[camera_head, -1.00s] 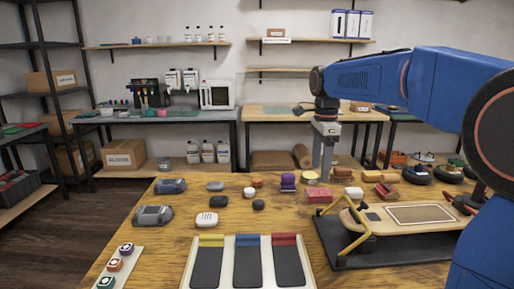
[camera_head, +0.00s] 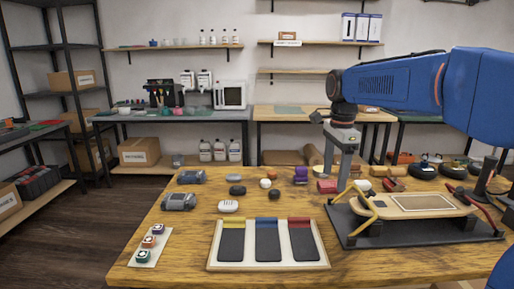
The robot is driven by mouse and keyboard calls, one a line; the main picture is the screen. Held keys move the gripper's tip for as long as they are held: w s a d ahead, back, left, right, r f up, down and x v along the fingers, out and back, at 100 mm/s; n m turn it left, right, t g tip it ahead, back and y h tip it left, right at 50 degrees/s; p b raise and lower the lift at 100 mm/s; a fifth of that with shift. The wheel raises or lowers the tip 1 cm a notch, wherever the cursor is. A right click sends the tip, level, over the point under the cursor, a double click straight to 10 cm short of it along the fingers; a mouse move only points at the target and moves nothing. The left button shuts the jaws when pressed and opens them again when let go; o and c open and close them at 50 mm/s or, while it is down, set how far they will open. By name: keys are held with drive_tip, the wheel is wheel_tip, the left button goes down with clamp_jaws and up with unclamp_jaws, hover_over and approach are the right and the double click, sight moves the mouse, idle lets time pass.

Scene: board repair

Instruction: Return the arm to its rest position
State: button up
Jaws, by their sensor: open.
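My blue arm reaches in from the right of the head view. My gripper (camera_head: 343,186) points down over the back edge of the board fixture, its grey fingers beside a red block and a white piece. It appears empty, and its fingertips are partly hard to make out against the objects behind.
A tray (camera_head: 268,265) with yellow, blue and red-topped dark slots lies at the front of the wooden table. Several small parts, including a white one (camera_head: 228,206), lie behind it. A strip with round buttons (camera_head: 150,246) is at left.

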drive_tip(key=s+d+f+n+t, duration=0.1)
drive_tip(key=s+f+n, duration=0.4)
drive_tip(key=s, duration=0.5)
drive_tip(key=s+d+f+n+t, duration=0.2)
drive_tip(key=s+f+n, duration=0.3)
drive_tip(key=s, duration=0.5)
drive_tip(key=s+d+f+n+t, duration=0.1)
drive_tip(key=s+d+f+n, duration=0.2)
drive_tip(key=s, duration=0.7)
drive_tip(key=f+n, duration=0.2)
drive_tip(key=n, duration=0.1)
